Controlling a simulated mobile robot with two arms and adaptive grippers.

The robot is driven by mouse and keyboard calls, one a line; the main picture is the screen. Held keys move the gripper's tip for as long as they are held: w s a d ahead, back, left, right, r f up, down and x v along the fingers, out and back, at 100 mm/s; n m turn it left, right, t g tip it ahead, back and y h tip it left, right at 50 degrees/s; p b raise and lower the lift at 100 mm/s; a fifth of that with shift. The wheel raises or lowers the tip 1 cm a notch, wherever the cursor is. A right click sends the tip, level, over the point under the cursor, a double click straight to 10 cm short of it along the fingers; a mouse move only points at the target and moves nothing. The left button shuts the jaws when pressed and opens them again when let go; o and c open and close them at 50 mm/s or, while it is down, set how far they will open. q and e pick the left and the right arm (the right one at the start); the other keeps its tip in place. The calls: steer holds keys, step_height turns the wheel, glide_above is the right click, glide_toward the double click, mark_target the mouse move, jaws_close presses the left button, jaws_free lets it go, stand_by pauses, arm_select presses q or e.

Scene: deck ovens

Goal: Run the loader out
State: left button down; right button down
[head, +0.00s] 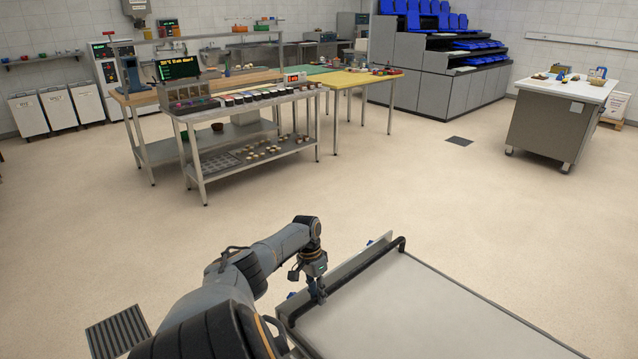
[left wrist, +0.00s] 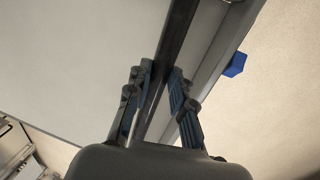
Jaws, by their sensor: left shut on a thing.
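The loader (head: 420,310) is a flat, pale-topped frame at the lower right of the head view, with a dark bar (head: 365,266) along its far left end. My left gripper (head: 319,296) reaches down to that bar at the loader's left side. In the left wrist view my left gripper (left wrist: 160,95) has its fingers on both sides of the dark bar (left wrist: 178,45) and is shut on it. The loader's pale surface (left wrist: 80,60) fills the left of that view. My right gripper is not in view.
Open beige floor (head: 450,190) lies beyond the loader. A steel shelf table (head: 250,115) with small goods stands ahead on the left. A grey wheeled table (head: 555,125) stands at the right. A floor grate (head: 118,332) is at the lower left.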

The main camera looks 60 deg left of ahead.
arm_select(q)
steer(key=shift+a+r, duration=0.15)
steer(key=shift+a, duration=0.2)
steer(key=c, duration=1.2)
jaws_free()
steer(key=shift+s, duration=0.1)
steer(key=shift+o, duration=0.2)
steer(key=shift+f, duration=0.2)
steer(key=shift+r, duration=0.35)
step_height(320, 180, up, 11)
steer(key=a, duration=0.2)
steer(key=shift+s+a, duration=0.2)
steer(key=shift+s, duration=0.15)
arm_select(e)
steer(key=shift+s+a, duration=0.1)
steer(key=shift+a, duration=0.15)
